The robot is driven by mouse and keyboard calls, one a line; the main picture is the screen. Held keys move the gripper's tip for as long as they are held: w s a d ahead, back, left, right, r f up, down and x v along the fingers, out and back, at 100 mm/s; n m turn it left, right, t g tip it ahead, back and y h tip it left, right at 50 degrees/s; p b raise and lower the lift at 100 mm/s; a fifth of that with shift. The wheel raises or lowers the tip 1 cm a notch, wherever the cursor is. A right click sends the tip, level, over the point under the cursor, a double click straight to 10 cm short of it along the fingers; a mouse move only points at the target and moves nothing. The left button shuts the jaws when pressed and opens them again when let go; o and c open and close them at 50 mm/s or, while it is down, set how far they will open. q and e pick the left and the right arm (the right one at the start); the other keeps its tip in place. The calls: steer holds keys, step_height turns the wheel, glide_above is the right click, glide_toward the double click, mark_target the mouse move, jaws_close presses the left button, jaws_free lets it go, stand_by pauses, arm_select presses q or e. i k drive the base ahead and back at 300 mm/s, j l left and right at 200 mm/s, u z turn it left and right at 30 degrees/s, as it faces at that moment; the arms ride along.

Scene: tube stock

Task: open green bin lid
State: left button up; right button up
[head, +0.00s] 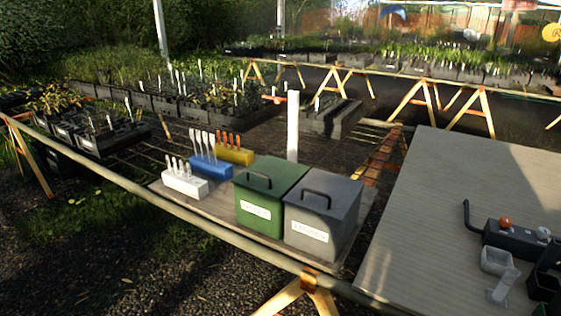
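The green bin (259,212) stands on a board on the bench, at the middle of the head view. The bin's inside is hidden. Neither of my grippers shows in the head view.
A grey bin (322,222) with a dark handle stands close on the right. White, blue (211,168) and yellow (234,156) racks holding tubes or tools stand to the left. A white post (293,127) rises behind. A grey table (440,190) with a dark device is at right.

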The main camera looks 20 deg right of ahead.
mark_target(271, 176)
steer(key=i+j+z, duration=0.3)
steer(key=j+z, duration=0.35)
steer(key=i+j+z, duration=0.15)
steer(key=z, duration=0.15)
steer(key=i+j+z, duration=0.1)
steer(key=j+z, duration=0.2)
steer(key=j, duration=0.2)
